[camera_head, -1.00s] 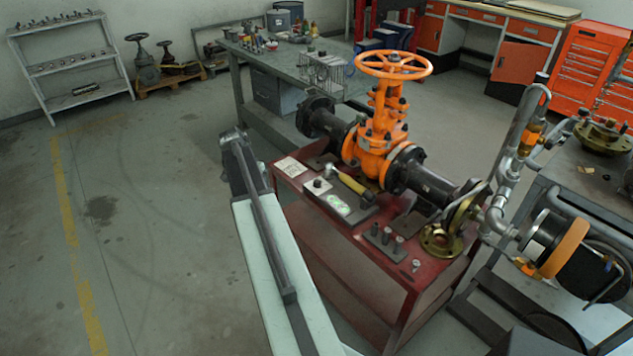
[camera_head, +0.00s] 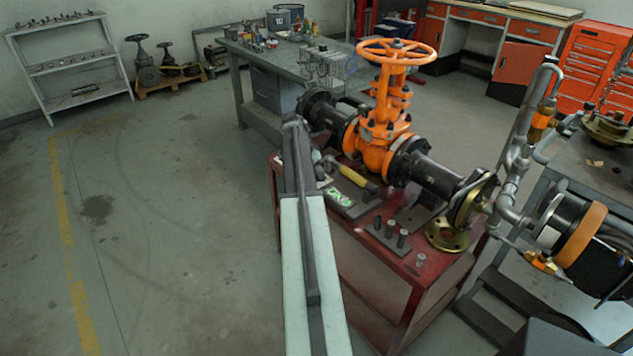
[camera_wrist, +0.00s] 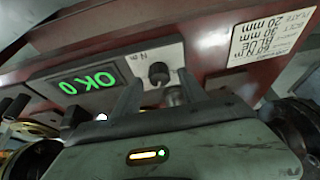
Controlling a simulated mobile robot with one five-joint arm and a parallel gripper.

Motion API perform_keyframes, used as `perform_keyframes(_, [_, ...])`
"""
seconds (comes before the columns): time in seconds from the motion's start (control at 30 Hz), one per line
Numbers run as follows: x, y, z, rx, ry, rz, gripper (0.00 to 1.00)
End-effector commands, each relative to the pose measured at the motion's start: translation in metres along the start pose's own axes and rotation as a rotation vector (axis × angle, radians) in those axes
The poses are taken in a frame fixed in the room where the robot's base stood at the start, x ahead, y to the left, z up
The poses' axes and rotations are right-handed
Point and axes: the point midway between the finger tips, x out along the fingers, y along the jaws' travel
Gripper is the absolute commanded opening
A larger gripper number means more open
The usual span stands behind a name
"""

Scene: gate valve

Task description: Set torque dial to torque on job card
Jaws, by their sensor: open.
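The torque dial (camera_wrist: 158,73) is a small dark knob on a pale panel (camera_wrist: 143,62) in the wrist view; its setting is too small to read. Beside it a dark display (camera_wrist: 58,91) glows green and seems to read "OK 0". The white job card (camera_wrist: 262,40) lies at the upper right, printed at an angle; its torque line is too blurred to read surely. My gripper (camera_wrist: 160,92) is open, its fingers just below the dial, one to either side. I cannot tell whether they touch it. In the head view my arm hides the gripper and most of the card.
In the head view the red cart (camera_head: 385,262) carries an orange gate valve (camera_head: 380,130), a yellow-handled hammer (camera_head: 355,177) and a block with several pegs (camera_head: 390,235). Pipework (camera_head: 515,165) stands at the right.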

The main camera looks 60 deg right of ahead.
Motion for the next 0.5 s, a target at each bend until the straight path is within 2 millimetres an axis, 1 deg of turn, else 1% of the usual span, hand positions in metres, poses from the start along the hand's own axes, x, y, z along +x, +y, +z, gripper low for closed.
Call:
perform_keyframes(0.03, [0.0095, -0.0003, 0.0014, 0.000, 0.000, 0.000, 0.50])
perform_keyframes(0.3, [0.0079, 0.0003, -0.0007, 0.000, 0.000, 0.000, 0.50])
perform_keyframes(0.37, [0.0079, 0.0004, -0.0008, 0.000, 0.000, 0.000, 0.33])
perform_keyframes(0.4, [0.0079, 0.0004, -0.0008, 0.000, 0.000, 0.000, 0.22])
perform_keyframes(0.47, [0.0079, 0.0004, -0.0009, 0.000, 0.000, 0.000, 0.05])
perform_keyframes(0.5, [0.0079, 0.0004, -0.0010, 0.000, 0.000, 0.000, 0.00])
